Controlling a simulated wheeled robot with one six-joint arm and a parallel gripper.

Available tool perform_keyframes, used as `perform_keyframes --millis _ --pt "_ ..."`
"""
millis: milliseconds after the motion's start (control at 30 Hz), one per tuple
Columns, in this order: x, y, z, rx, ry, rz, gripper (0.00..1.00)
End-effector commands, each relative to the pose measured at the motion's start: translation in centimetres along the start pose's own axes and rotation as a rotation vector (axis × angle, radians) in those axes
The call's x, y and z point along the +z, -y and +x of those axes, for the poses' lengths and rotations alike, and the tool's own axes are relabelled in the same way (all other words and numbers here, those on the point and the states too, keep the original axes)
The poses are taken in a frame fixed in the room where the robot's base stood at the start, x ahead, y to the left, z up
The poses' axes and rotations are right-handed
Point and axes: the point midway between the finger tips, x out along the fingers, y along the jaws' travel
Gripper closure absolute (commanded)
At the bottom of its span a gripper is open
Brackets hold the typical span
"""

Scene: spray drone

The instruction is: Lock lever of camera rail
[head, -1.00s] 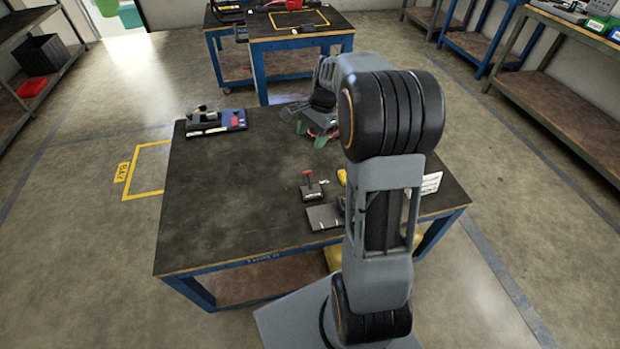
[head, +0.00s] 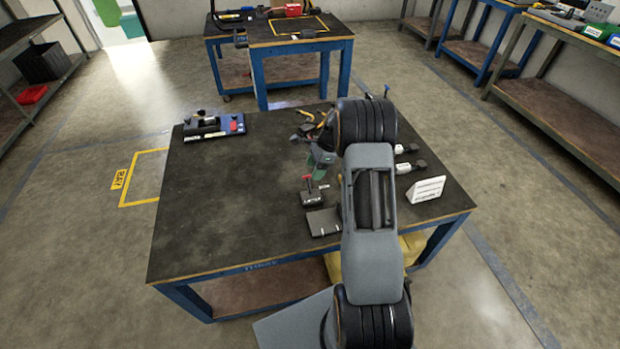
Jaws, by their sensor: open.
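A small black block with a red-topped lever (head: 313,196) stands on the table, left of my arm. I take it for the camera rail's lock, but the rail itself is not clear at this size. The red top (head: 307,178) sticks up from the block. My gripper (head: 316,173), with green fingers, is open just above and beside the red top. I cannot tell whether it touches it. My arm hides part of the table to the right of the lever.
The dark table (head: 230,220) is clear on its left half. A blue and black device (head: 213,126) sits at its back left. A flat dark plate (head: 323,222) lies in front of the lever.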

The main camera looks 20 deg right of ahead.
Motion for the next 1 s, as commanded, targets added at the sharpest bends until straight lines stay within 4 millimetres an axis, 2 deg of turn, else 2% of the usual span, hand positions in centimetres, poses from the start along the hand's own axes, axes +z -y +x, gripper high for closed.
perform_keyframes --millis 100,300,733,767,1000 --pt "0.0 -0.1 1.9 0.003 0.0 -0.001 0.38" --pt "0.0 0.0 3.8 0.002 0.001 0.0 0.38" --pt "0.0 0.0 4.4 0.0 -0.001 -0.001 0.38" --pt "0.0 0.0 4.4 0.0 -0.001 -0.001 0.39" --pt "0.0 0.0 4.4 0.0 -0.001 -0.001 0.62"
